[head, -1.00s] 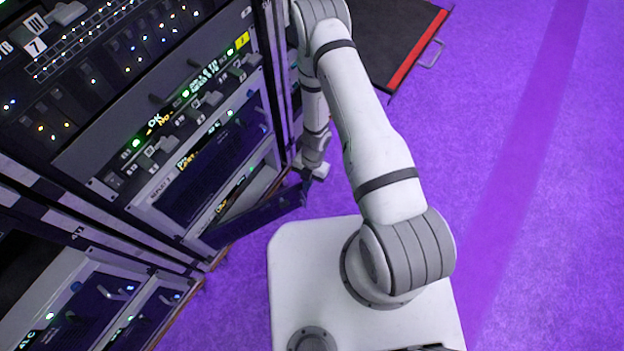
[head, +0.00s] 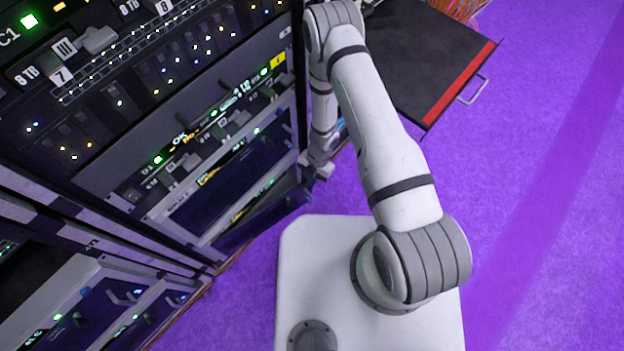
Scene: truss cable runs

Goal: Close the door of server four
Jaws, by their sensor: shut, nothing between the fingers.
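A dark blue door (head: 262,222) at the bottom of the near rack stands slightly ajar, its free end out to the right. I cannot read a number on it, so I cannot tell by label that it is server four. My gripper (head: 311,175) is low at the right side of the rack, shut and empty, beside the door's free end. It seems to touch the door there, but the contact is too small to be sure. The fingertips are partly hidden.
Another dark blue door (head: 232,172) above sits flat in the rack. A second rack (head: 75,290) stands at lower left. Purple floor (head: 540,180) is clear at right.

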